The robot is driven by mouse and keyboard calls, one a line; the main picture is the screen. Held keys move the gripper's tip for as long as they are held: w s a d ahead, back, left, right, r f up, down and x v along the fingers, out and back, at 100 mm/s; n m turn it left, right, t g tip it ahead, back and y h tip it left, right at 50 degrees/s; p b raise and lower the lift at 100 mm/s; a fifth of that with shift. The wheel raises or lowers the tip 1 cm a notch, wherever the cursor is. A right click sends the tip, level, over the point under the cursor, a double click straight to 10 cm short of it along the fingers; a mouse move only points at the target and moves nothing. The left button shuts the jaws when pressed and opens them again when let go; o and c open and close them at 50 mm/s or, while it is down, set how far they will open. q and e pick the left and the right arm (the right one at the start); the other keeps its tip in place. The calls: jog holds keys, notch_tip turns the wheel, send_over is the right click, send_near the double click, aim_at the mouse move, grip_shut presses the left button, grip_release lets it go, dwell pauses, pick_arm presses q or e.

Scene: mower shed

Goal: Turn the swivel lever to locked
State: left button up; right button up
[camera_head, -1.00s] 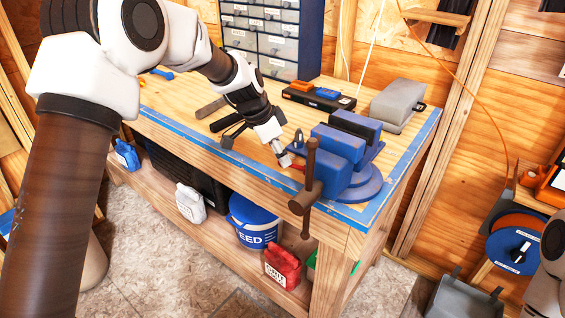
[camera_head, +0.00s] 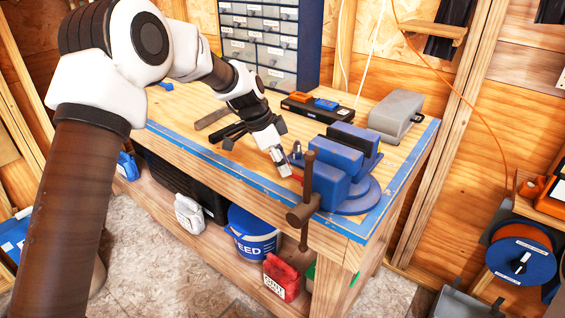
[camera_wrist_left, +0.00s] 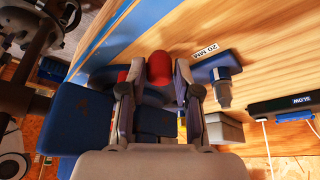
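The blue vise (camera_head: 335,165) stands on its round swivel base at the workbench's near right corner. A small red part (camera_head: 297,178), which looks like the swivel lever's grip, shows low at the vise's left side. In the left wrist view a rounded red knob (camera_wrist_left: 159,68) lies between my fingertips, with a second red piece at the left finger. My left gripper (camera_head: 281,163) points down beside the vise's left side. In the left wrist view its fingers (camera_wrist_left: 157,90) are apart, with room around the knob. Whether they touch it is unclear. My right gripper is not in view.
The vise's brown handle bar (camera_head: 307,200) hangs at its front, close to my left gripper. A grey box-like thing (camera_head: 396,110) and a black device (camera_head: 318,107) stand behind. A piece near a "20 MM" label (camera_wrist_left: 205,51) lies beside my fingers. Shelf goods sit below.

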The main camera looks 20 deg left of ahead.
pick_arm(q)
jog(key=shift+o, duration=0.3)
jog(key=shift+w, duration=0.1)
jog(key=v, duration=1.2)
